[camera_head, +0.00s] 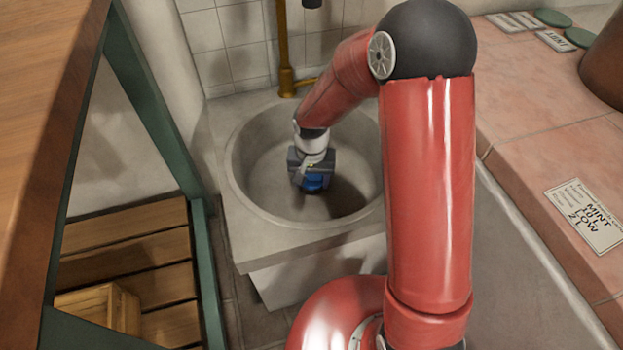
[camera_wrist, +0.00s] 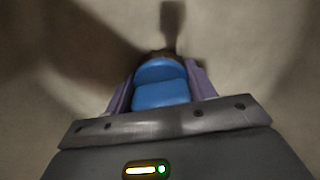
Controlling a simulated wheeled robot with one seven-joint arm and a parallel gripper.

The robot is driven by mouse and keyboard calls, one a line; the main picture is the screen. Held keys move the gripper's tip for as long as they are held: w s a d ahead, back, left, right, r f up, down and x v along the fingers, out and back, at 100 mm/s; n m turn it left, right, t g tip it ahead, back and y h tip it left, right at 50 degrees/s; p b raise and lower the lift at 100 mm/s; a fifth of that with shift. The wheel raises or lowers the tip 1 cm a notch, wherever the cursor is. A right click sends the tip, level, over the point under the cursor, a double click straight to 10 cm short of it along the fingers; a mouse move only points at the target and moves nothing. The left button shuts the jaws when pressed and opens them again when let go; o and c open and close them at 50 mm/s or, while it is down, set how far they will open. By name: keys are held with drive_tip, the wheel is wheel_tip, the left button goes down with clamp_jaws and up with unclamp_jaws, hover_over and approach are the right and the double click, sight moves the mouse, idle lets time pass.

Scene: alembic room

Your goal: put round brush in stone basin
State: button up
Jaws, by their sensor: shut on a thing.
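The stone basin (camera_head: 242,197) is a grey block with a round bowl, in the middle of the head view. My gripper (camera_head: 311,181) is inside the bowl's outline, pointing down. It is shut on a blue thing, taken to be the round brush (camera_head: 314,184). In the wrist view the brush (camera_wrist: 160,85) shows as a blue body between the two jaws of my gripper (camera_wrist: 160,95). A dark part and a shadow lie beyond it. The brush's bristles are not clear. I cannot tell whether the brush touches the bowl's floor.
A brass tap pipe (camera_head: 284,50) stands behind the basin by the tiled wall. A pink tiled counter (camera_head: 545,110) with a label card (camera_head: 585,215) is at the right. A wooden top (camera_head: 45,110) with a green frame and a slatted shelf (camera_head: 130,235) is at the left.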

drive_tip(key=shift+f, duration=0.15)
drive_tip(key=o, duration=1.1)
drive_tip(key=shift+c, duration=0.2)
wheel_tip(320, 180, up, 13)
drive_tip(key=shift+f+p, duration=0.2)
drive_tip(key=shift+p, duration=0.7)
drive_tip(key=s+d+r+t, duration=0.2)
drive_tip(key=s+d+r, duration=0.5)
drive_tip(key=s+r, duration=0.1)
drive_tip(key=s+d+r+n+t, duration=0.1)
drive_tip(key=s+d+r+t, duration=0.2)
drive_tip(key=s+d+r, duration=0.3)
drive_tip(key=s+r, duration=0.2)
drive_tip(key=s, duration=0.3)
drive_tip(key=shift+s+d+t, duration=0.25)
drive_tip(key=shift+d+t, duration=0.05)
drive_tip(key=shift+d, duration=0.1)
